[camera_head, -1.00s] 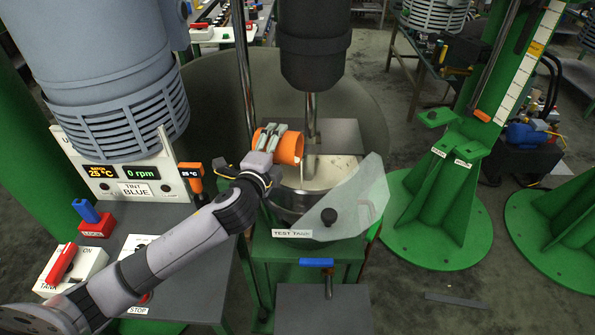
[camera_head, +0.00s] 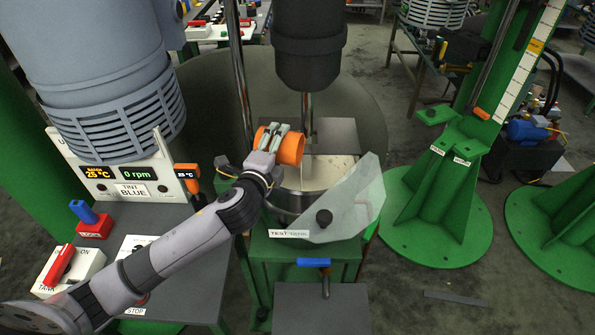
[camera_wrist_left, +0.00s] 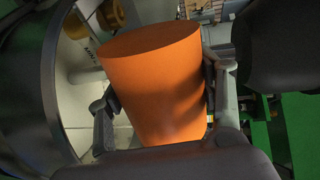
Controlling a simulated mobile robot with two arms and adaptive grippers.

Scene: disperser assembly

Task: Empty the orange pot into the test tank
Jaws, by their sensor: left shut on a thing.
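The orange pot (camera_head: 291,149) is tipped onto its side above the left part of the test tank (camera_head: 291,203), its far end toward the right. The tank is a round metal vessel holding pale cream contents (camera_head: 325,172). My left gripper (camera_head: 277,135) is shut on the pot from the left. In the left wrist view the pot (camera_wrist_left: 157,80) sits between the two fingers (camera_wrist_left: 158,105), and the tank wall (camera_wrist_left: 62,90) shows at the left. The pot's inside is hidden in both views. My right gripper is not in view.
A vertical shaft (camera_head: 307,118) under a dark motor housing (camera_head: 309,50) runs down into the tank, close to the pot. A clear guard (camera_head: 345,208) with a black knob stands at the tank's front right. A blue-handled valve (camera_head: 314,263) sits below.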

